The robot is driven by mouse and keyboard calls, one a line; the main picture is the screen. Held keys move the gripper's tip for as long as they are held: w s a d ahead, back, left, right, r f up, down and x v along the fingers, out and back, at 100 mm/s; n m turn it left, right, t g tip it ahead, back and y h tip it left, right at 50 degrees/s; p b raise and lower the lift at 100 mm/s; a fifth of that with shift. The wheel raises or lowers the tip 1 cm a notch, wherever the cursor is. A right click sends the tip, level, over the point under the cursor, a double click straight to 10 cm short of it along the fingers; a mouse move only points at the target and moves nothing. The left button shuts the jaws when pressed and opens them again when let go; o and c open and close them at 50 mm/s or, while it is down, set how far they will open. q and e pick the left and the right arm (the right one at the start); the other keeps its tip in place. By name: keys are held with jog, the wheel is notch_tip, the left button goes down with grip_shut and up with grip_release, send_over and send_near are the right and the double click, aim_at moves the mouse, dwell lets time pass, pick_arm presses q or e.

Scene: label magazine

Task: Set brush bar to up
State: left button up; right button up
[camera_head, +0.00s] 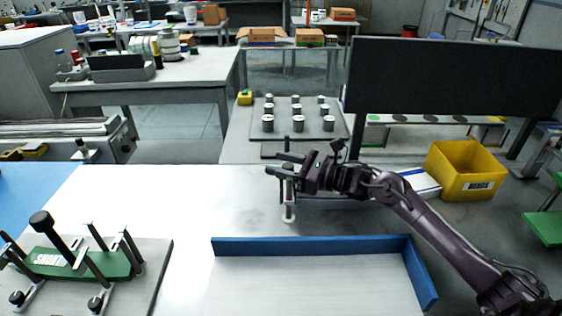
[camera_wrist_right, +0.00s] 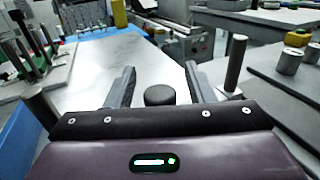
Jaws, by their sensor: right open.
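My right gripper (camera_head: 281,165) reaches in from the right over the white table, with its fingers pointing left. Its two fingers stand apart in the right wrist view (camera_wrist_right: 160,80), and a dark round knob (camera_wrist_right: 161,95) shows between them, with no clear sign of contact. My left gripper is not in view.
A green fixture (camera_head: 80,262) with upright posts and a black-knobbed lever (camera_head: 42,222) stands at front left. A blue-edged tray (camera_head: 310,246) lies in front. A grey plate with several metal cylinders (camera_head: 297,124) is behind. A yellow bin (camera_head: 465,170) and dark screen (camera_head: 450,78) are right.

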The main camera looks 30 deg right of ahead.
jog(key=shift+w+a, duration=0.1)
jog(key=shift+a, duration=0.05)
jog(key=shift+c, duration=0.3)
grip_shut()
notch_tip(320, 180, up, 4)
jog(key=shift+f+b, duration=0.2)
jog(key=shift+b, duration=0.1)
jog(key=shift+o, duration=0.3)
grip_release()
jog(key=shift+f, duration=0.1)
